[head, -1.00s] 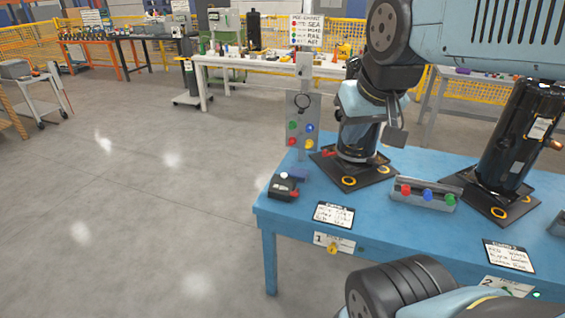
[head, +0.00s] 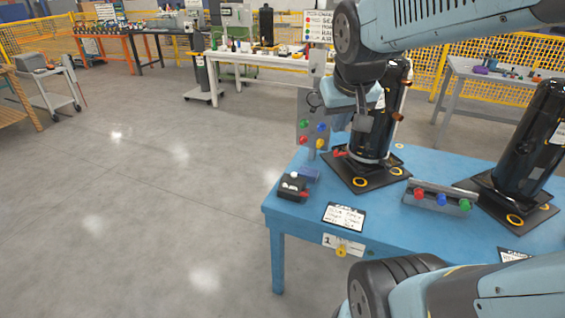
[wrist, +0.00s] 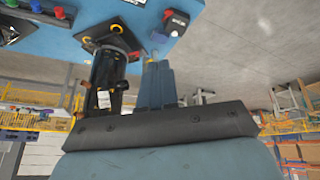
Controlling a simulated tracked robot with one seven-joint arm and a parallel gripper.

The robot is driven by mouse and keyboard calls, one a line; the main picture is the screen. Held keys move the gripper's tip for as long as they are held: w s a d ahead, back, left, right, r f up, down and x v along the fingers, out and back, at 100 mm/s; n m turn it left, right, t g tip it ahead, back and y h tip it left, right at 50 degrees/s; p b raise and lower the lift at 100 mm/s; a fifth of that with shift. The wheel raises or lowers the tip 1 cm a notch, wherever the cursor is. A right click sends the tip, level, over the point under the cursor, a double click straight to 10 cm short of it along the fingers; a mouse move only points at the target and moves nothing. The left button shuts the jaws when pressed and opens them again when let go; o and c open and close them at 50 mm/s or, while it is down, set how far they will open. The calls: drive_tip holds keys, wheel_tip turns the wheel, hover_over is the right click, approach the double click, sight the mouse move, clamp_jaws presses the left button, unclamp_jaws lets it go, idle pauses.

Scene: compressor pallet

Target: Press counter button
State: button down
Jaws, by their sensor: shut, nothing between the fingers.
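The counter (head: 292,188) is a small black box with a pale button on top and a red part at its right side. It sits at the left end of the blue table (head: 325,247). It also shows at the top of the wrist view, as a black, red and white box (wrist: 176,21). Contact is not visible.
A dark blue block (head: 308,174) lies behind the counter. A grey panel with coloured buttons (head: 312,133) stands close behind. A three-button box (head: 442,197) and a black cylinder (head: 533,135) are to the right. Open floor lies left of the table.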

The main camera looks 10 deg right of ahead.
drive_tip(key=w+d+f, duration=0.1)
drive_tip(key=w+f, duration=1)
drive_tip(key=w, duration=0.4)
drive_tip(key=m+t+y, duration=0.3)
drive_tip(key=y, duration=0.3)
hover_over(296, 175)
wheel_tip(296, 175, down, 13)
drive_tip(key=shift+w, duration=0.1)
drive_tip(key=shift+d+f, duration=0.1)
drive_tip(key=shift+f, duration=4.3)
drive_tip(key=shift+f, duration=0.9)
drive_tip(key=shift+r, duration=1)
